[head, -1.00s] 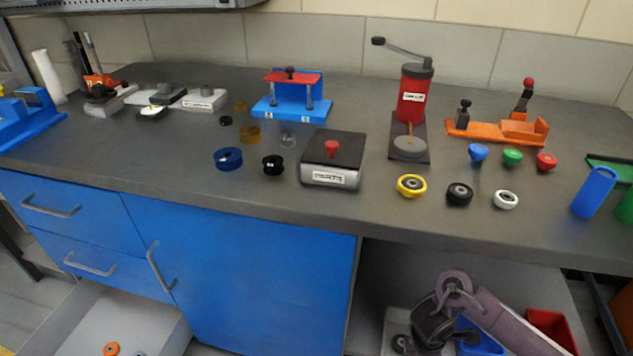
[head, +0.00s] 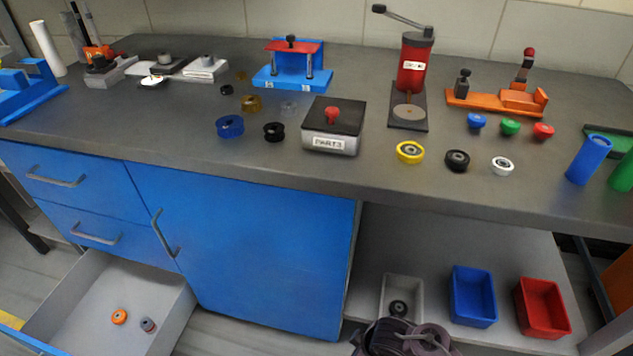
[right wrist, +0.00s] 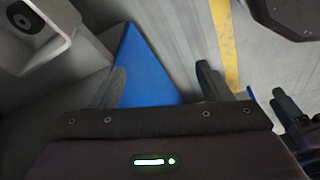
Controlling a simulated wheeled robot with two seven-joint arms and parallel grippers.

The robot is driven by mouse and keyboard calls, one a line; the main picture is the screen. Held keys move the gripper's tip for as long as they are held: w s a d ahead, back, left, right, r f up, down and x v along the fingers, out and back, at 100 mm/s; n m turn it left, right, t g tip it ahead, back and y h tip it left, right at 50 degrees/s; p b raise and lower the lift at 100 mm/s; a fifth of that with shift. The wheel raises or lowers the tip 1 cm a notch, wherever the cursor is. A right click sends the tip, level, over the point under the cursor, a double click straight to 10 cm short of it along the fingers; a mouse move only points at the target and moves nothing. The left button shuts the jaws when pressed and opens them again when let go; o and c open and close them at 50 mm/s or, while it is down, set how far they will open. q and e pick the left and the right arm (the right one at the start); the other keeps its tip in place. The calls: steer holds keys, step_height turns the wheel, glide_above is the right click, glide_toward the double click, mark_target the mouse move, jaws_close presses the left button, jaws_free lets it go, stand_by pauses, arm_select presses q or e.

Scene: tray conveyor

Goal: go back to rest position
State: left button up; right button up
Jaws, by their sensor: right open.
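My right arm (head: 405,338) shows at the bottom edge in the head view, low in front of the open shelf. Its gripper cannot be made out there. In the right wrist view my right gripper (right wrist: 161,70) has its two dark fingers apart, with nothing between them. A blue surface and the grey floor show behind the fingers.
A grey bin (head: 402,290) holding a dark wheel, an empty blue bin (head: 473,296) and an empty red bin (head: 543,307) stand on the lower shelf. An open drawer (head: 70,305) juts out at left. The worktop (head: 300,185) carries several parts and fixtures.

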arm_select(q)
steer(key=s+a+f+p, duration=0.2)
steer(key=s+p, duration=0.5)
steer(key=s, duration=0.1)
steer(key=s+a+f+p, duration=0.3)
steer(key=s+p, duration=0.5)
steer(key=s, duration=0.1)
steer(key=shift+s+g, duration=0.3)
arm_select(e)
steer(key=s+d+f+m+h, duration=0.1)
steer(key=s+d+f+m, duration=0.2)
steer(key=s, duration=0.6)
steer(key=s+d+f+m, duration=0.2)
steer(key=s+d+f, duration=0.2)
steer(key=s, duration=0.6)
steer(key=s+d+f+m+g+h, duration=0.1)
steer(key=s+d+f+m, duration=0.2)
steer(key=s, duration=0.6)
steer(key=d+f, duration=0.1)
steer(key=d, duration=0.1)
steer(key=shift+s+d+m+h, duration=0.15)
steer(key=shift+d+m+h, duration=0.15)
steer(key=shift+d, duration=0.1)
